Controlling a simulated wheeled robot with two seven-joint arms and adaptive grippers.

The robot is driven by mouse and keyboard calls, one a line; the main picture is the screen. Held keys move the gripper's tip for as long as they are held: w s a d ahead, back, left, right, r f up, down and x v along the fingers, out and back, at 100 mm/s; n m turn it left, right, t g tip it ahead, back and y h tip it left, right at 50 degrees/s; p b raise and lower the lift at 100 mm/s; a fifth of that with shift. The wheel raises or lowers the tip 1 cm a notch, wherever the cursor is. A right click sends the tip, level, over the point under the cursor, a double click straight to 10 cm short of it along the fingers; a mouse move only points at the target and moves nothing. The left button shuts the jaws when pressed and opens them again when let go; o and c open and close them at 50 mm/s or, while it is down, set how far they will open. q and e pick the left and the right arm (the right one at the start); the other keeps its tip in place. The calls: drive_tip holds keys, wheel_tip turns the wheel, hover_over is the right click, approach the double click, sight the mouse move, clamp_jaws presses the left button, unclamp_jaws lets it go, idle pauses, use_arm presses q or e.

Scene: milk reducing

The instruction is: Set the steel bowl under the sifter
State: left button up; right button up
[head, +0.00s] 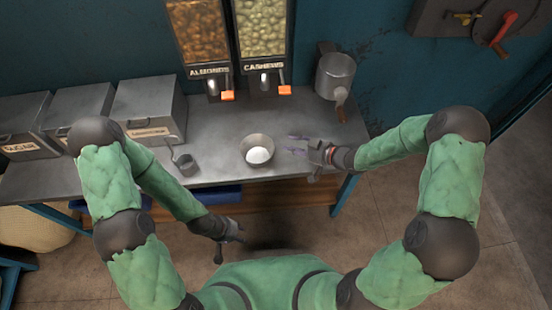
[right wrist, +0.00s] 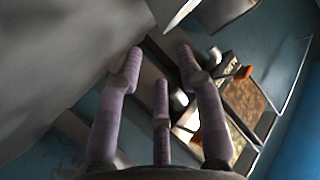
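The steel bowl (head: 257,148) stands upright near the front edge of the table, with a white mound inside. A steel cylinder with a handle (head: 335,74), which looks like the sifter, is at the table's back right. My right gripper (head: 297,144) is just right of the bowl, its purple fingers pointing left at it and apart from it. In the right wrist view the fingers (right wrist: 158,70) are spread with nothing between them. My left gripper (head: 229,236) hangs low in front of the table, clear of the bowl; its finger opening is unclear.
A small steel measuring cup (head: 185,162) stands left of the bowl. Grey bins (head: 148,108) line the left side. The almond dispenser (head: 203,40) and cashew dispenser (head: 262,38) hang at the back. The tabletop between bowl and sifter is mostly clear.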

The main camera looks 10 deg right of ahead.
sight(270, 140)
drive_tip(key=shift+a+f, duration=0.15)
drive_tip(key=shift+a, duration=0.3)
drive_tip(key=b+x, duration=0.1)
drive_tip(key=x, duration=0.3)
drive_tip(key=shift+b, duration=0.35)
drive_tip(key=shift+w+a+f, duration=0.15)
drive_tip(key=shift+w+a, duration=0.2)
drive_tip(key=b+x, duration=0.1)
drive_tip(key=x, duration=0.1)
drive_tip(key=b+x, duration=0.2)
drive_tip(key=x, duration=0.1)
drive_tip(key=shift+d+f, duration=0.2)
drive_tip(key=shift+w+a, duration=0.1)
drive_tip(key=shift+w, duration=0.05)
clamp_jaws()
